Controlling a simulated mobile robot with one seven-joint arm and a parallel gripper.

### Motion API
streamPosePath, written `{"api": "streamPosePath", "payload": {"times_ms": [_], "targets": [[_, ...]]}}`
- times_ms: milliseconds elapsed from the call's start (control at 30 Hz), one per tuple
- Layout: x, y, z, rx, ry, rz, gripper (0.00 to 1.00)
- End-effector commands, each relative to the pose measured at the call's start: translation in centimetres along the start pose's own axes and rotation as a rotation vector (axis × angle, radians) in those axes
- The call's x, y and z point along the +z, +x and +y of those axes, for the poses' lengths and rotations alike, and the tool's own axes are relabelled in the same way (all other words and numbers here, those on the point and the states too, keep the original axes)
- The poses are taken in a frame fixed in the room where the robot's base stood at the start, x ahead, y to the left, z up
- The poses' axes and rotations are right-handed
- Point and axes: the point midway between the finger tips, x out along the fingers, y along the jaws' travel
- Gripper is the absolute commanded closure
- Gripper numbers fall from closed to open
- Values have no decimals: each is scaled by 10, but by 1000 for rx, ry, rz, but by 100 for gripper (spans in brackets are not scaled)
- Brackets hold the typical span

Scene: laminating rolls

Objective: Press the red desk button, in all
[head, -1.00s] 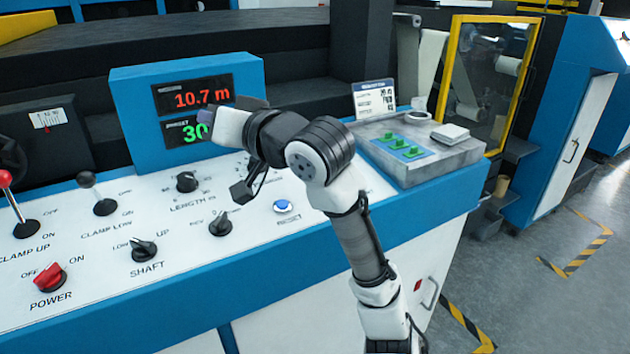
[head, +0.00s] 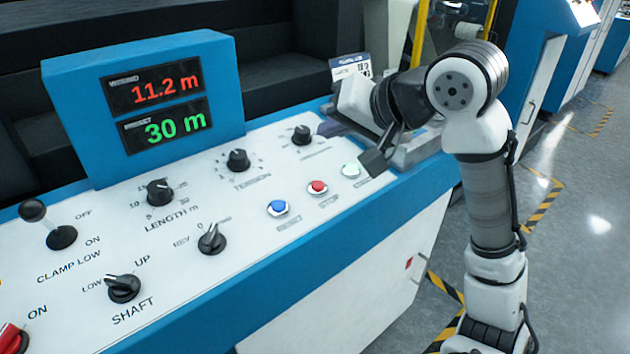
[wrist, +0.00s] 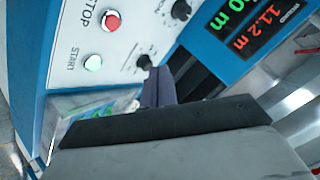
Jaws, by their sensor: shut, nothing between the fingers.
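The red button (head: 318,187) sits on the sloping white panel between a blue button and a pale green one. In the wrist view the red button (wrist: 111,20) is at the upper left, beside the word STOP, uncovered. My gripper (head: 328,128) is over the far right part of the panel, past the red button and close to a black knob. Its purple fingertips (wrist: 158,88) show in the wrist view, shut and empty, apart from the red button.
The blue button (head: 278,208) and pale green START button (head: 350,170) flank the red one. Black knobs (head: 238,160) stand up from the panel. A display box (head: 158,108) reads 11.2 m and 30 m. A grey tray unit (head: 415,150) lies behind my wrist.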

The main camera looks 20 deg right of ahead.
Motion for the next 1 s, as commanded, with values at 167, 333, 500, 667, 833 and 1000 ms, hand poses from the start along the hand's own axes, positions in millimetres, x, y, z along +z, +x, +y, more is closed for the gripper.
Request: {"api": "streamPosePath", "payload": {"times_ms": [167,333,500,667,833,1000], "targets": [[0,0,0,-1,-1,1,100],[1,2,1,-1,-1,1,100],[8,11,8,-1,-1,1,100],[18,24,18,1,-1,2,100],[32,42,32,1,-1,2,100],[40,56,40,-3,-1,1,100]]}}
